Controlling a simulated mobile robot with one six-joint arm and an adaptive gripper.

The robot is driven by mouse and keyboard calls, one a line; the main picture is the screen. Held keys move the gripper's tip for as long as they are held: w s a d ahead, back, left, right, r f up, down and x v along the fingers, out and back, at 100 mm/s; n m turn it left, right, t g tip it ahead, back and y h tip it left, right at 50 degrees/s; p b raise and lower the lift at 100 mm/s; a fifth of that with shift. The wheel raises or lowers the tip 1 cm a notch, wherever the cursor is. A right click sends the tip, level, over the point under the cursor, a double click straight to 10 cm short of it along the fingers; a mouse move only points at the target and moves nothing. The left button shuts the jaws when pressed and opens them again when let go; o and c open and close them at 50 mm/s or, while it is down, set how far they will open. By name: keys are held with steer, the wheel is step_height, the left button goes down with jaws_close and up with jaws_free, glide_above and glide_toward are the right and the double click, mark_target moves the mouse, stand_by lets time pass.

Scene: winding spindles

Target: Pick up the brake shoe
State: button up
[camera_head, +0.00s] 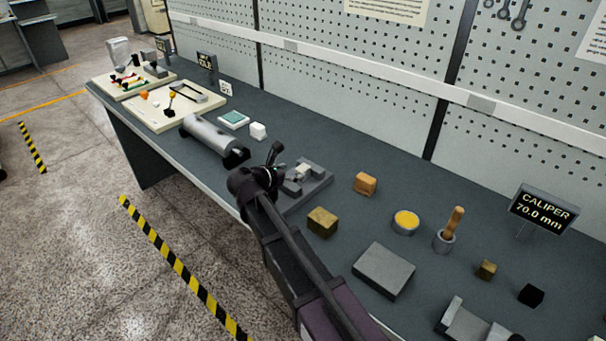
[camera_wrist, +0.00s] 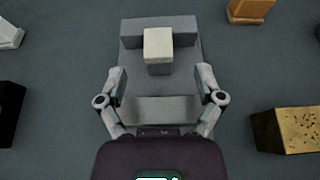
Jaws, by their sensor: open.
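No part is labelled as the brake shoe, so I cannot tell for certain which one it is. A small pale block (camera_wrist: 158,46) sits on a grey stepped fixture (camera_wrist: 160,110), against its raised grey back part. The pale block also shows in the head view (camera_head: 302,168), on the grey fixture (camera_head: 318,186). My gripper (camera_wrist: 159,80) is open above the fixture, its fingertips spread to either side and nothing between them. The pale block is just beyond the fingertips in the wrist view. In the head view my gripper (camera_head: 272,163) partly hides the fixture's left side.
A speckled golden block (camera_head: 322,221), an orange-brown block (camera_head: 365,183) and a flat grey block (camera_head: 383,270) lie to the right. A grey cylinder (camera_head: 210,138) and a small white block (camera_head: 258,131) are to the left. A pegboard wall (camera_head: 350,80) bounds the bench behind.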

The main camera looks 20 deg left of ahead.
mark_target(302, 168)
steer(key=shift+b+x, duration=0.55)
steer(key=shift+x, duration=1.55)
steer(key=shift+w+r, duration=0.1)
jaws_close()
